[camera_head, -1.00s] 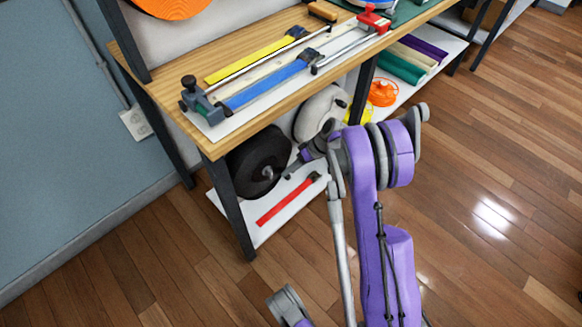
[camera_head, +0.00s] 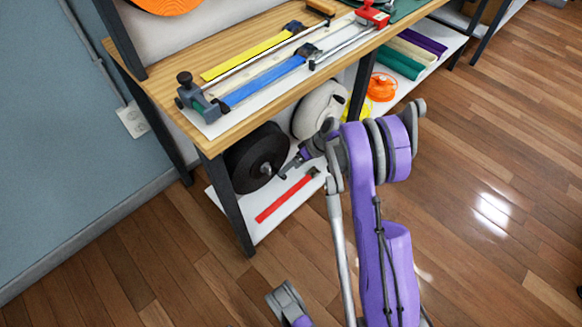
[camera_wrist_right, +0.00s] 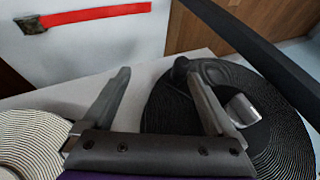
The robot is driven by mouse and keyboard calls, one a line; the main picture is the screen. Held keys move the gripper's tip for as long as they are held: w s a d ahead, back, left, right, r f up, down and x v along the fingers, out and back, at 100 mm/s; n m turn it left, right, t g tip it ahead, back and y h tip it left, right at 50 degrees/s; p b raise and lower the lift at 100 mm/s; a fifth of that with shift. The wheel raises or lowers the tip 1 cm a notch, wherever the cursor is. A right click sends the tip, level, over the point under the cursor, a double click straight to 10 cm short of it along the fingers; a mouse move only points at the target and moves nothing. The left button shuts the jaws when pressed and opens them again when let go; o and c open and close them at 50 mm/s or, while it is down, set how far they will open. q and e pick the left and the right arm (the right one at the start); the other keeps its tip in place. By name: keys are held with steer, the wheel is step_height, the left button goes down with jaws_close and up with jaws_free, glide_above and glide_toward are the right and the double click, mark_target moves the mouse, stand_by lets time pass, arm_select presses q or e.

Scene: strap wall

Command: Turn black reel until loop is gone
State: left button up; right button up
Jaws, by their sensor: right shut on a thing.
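The black reel (camera_head: 256,157) stands upright on the lower shelf at the left end of the bench, with a light hub at its middle. It fills the right of the right wrist view (camera_wrist_right: 270,125). My right gripper (camera_head: 283,174) is at the near face of the reel, close to the hub. In the right wrist view my right gripper (camera_wrist_right: 157,72) has its right finger against a dark knob (camera_wrist_right: 180,68) in front of the reel; it is shut on this reel handle, though the exact contact is unclear. No strap loop can be made out.
A white reel (camera_head: 319,108) stands beside the black one. A red strap (camera_head: 285,196) lies on the white lower shelf (camera_head: 262,233). The wooden bench top (camera_head: 150,87) above carries yellow and blue straps. A dark bench leg (camera_head: 230,205) stands left of the reel. Floor in front is free.

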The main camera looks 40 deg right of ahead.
steer(key=shift+s+d, duration=0.1)
steer(key=shift+d, duration=0.1)
steer(key=p+v, duration=0.3)
steer(key=v, duration=0.7)
steer(key=shift+r, duration=0.4)
steer(key=shift+s+a, duration=0.1)
